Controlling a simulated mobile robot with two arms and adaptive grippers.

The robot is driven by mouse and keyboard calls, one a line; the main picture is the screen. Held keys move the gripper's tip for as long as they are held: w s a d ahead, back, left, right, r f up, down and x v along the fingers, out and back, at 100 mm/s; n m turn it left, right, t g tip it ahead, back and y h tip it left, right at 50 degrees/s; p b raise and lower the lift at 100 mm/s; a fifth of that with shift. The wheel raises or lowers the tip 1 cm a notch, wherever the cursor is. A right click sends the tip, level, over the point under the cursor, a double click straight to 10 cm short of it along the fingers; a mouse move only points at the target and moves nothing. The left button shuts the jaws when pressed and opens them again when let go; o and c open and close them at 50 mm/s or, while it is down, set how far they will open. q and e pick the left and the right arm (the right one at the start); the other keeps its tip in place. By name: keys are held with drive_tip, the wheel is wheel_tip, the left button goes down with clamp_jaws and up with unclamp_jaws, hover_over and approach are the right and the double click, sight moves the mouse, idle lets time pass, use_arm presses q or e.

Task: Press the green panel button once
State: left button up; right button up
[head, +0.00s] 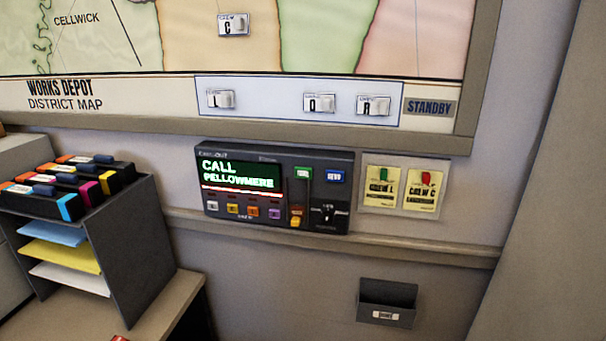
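A dark call-out panel (279,188) is fixed on the wall below the district map. Its green button (302,173) is at the panel's upper middle, just right of the screen (242,178), which reads "CALL PELLOWMERE" in green letters. A blue button (335,176) sits to the right of the green one. A row of small coloured buttons runs below the screen, with a yellow-orange control (295,221) and a dark lever (327,211) at lower right. Neither of my grippers shows in the head view.
Two yellow cards (400,188) marked Crew L and Crew C hang right of the panel. A ledge (420,245) runs below. A dark wall pocket (387,303) is lower right. The wall front is clear.

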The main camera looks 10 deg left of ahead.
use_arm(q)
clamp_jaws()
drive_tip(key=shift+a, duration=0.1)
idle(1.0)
